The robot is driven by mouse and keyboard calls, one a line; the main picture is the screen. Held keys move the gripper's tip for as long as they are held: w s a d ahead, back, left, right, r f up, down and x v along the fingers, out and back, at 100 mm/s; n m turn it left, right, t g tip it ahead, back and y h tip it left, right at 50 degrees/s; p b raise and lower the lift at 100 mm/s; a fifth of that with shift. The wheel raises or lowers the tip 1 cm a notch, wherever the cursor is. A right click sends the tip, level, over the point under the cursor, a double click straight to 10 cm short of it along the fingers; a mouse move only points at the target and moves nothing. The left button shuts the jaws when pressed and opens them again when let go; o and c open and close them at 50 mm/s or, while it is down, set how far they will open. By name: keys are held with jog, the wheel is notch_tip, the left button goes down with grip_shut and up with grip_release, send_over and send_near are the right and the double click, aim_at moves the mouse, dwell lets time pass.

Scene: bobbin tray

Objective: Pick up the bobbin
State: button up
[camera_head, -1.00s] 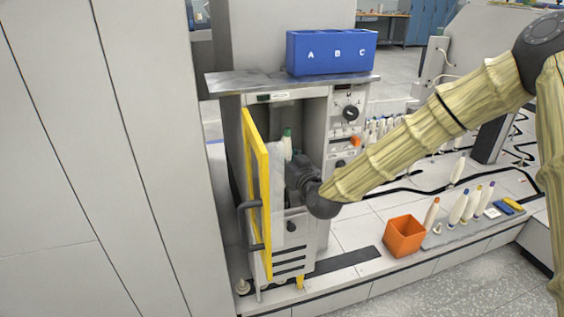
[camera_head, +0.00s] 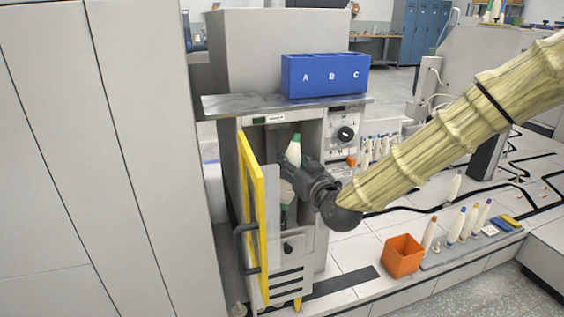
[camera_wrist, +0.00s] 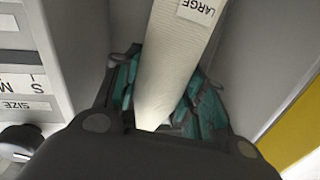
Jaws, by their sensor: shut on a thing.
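A cream bobbin with a green tip (camera_head: 293,151) stands inside the open grey cabinet in the head view. In the wrist view the bobbin (camera_wrist: 172,75) runs between the teal finger pads, with a label reading "LARGE" on it. My gripper (camera_head: 289,178) reaches into the cabinet from the right. In the wrist view my gripper (camera_wrist: 165,105) is shut on the bobbin, pads on both sides of it. The bobbin's lower end is hidden by my gripper in the wrist view.
The yellow-edged cabinet door (camera_head: 259,225) stands open, left of my gripper. A blue bin marked A, B, C (camera_head: 325,88) sits on the cabinet top (camera_head: 230,104). An orange box (camera_head: 402,257) and several bobbins stand to the right. Cabinet walls are close around my gripper.

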jog(key=w+d+v, duration=0.1)
jog(key=d+v, duration=0.1)
jog(key=v, duration=1.2)
jog(key=shift+s, duration=0.2)
